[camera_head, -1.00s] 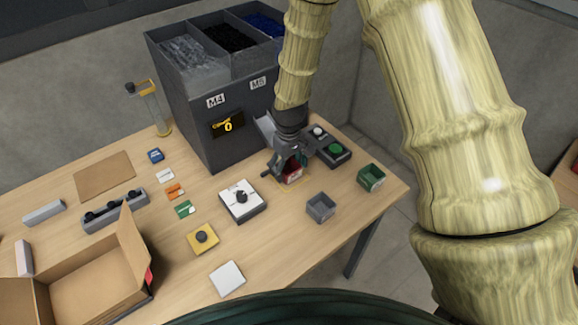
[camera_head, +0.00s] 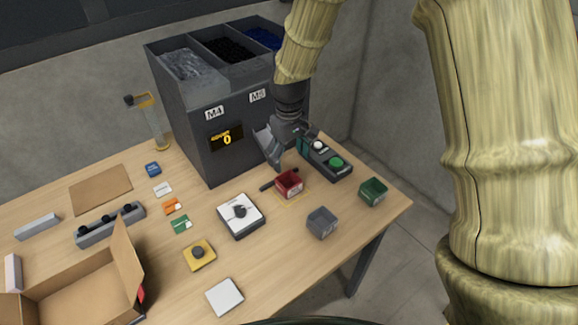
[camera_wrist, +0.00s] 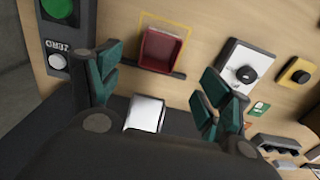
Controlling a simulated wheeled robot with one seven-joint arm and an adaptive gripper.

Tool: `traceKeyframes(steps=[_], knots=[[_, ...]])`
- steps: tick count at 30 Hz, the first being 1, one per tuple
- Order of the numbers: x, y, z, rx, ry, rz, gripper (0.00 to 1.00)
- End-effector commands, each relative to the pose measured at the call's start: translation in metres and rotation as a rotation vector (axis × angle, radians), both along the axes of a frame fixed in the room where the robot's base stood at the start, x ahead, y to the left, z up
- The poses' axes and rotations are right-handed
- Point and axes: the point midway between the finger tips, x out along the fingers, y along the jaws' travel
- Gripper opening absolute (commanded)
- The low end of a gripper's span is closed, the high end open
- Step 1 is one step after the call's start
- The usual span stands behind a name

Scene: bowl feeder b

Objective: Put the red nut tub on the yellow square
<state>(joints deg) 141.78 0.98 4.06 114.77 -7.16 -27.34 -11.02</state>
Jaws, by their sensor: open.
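The red nut tub (camera_head: 289,182) stands upright on the table. A thin yellow square outline (camera_head: 296,201) shows around its front side in the head view. In the wrist view the red tub (camera_wrist: 162,50) is open-topped and looks empty, and the yellow outline (camera_wrist: 168,24) shows along its top and sides. The tub appears to lie within the outline, though its lower edge there is not clear. My gripper (camera_head: 288,147) is above and behind the tub, apart from it. In the wrist view my gripper (camera_wrist: 160,76) has its teal fingers spread with nothing held.
The dark feeder (camera_head: 222,125) with its chute (camera_head: 268,148) stands close behind and left. A button box (camera_head: 328,162) is right of my gripper. A grey tub (camera_head: 321,223), a green tub (camera_head: 373,191) and a white dial box (camera_head: 239,215) stand around the red tub.

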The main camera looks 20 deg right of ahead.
Motion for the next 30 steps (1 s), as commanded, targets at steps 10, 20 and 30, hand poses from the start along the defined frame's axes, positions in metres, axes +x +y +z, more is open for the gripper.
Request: traceKeyframes(steps=[10,20,30], knots=[[0.0,0.0,0.018,0.0,0.0,0.0,0.78],[0.0,0.0,0.018,0.0,0.0,0.0,0.78],[0.0,0.0,0.018,0.0,0.0,0.0,0.78]])
